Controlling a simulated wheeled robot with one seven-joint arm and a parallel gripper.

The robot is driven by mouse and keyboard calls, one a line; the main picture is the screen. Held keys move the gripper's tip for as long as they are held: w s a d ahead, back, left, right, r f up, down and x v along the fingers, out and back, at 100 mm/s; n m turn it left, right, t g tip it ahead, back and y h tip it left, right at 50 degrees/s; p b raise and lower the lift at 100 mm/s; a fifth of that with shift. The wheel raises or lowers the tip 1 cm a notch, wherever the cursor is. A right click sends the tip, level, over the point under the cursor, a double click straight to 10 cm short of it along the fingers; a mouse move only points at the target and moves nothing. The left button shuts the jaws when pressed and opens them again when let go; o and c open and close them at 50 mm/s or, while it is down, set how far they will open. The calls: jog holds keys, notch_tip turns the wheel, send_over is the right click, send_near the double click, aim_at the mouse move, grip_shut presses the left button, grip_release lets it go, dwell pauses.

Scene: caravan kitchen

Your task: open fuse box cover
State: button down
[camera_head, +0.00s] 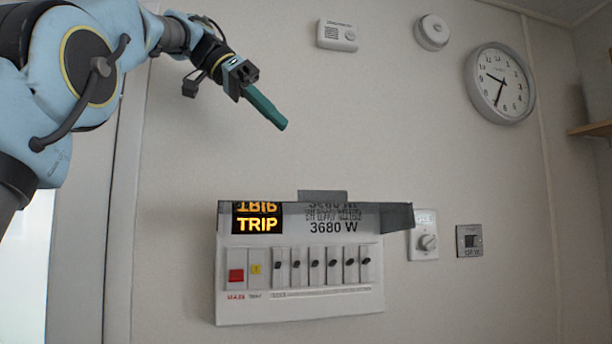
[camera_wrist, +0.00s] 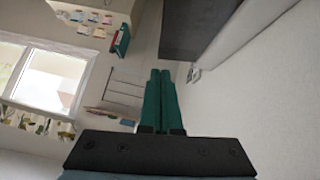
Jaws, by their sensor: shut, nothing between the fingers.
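The white fuse box (camera_head: 300,300) hangs on the wall with a lit TRIP display, a red button and a row of black switches. Its smoky see-through cover (camera_head: 397,215) is swung up and sticks out from the box's top edge, seen nearly edge-on, with a grey tab (camera_head: 322,196) at its edge. The switches are uncovered. My gripper (camera_head: 282,124) is up and left of the box, clear of the cover, its green fingers shut and empty. The shut fingers also show in the wrist view (camera_wrist: 160,73). A dark panel beyond them there may be the cover.
A rotary switch (camera_head: 427,242) and a grey socket plate (camera_head: 469,241) are right of the box. A clock (camera_head: 500,83), a white alarm (camera_head: 337,36) and a round detector (camera_head: 432,32) are higher up. The wall between gripper and box is bare.

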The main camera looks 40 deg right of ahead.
send_over(319, 198)
jog(key=w, duration=0.2)
jog(key=f, duration=0.6)
jog(key=shift+s+f, duration=0.25)
jog(key=shift+f, duration=0.1)
notch_tip(319, 198, down, 3)
jog(key=shift+s+a+f, duration=0.1)
jog(key=shift+s+a, duration=0.05)
jog(key=shift+f, duration=0.3)
jog(key=shift+s+a+f+b, duration=0.15)
jog(key=shift+s+f+b, duration=0.15)
jog(key=shift+f+b, duration=0.45)
jog(key=s+f+t+b, duration=0.1)
jog(key=b, duration=0.2)
jog(key=f+m+b, duration=0.1)
jog(key=b, duration=0.2)
jog(key=shift+s+a+f+t+h+b, duration=0.15)
jog(key=shift+s+a+t+h+b, duration=0.15)
jog(key=shift+s+a+t+b, duration=0.1)
jog(key=shift+s+a+f+b, duration=0.1)
jog(key=shift+s+f+b, duration=0.3)
jog(key=shift+b, duration=0.3)
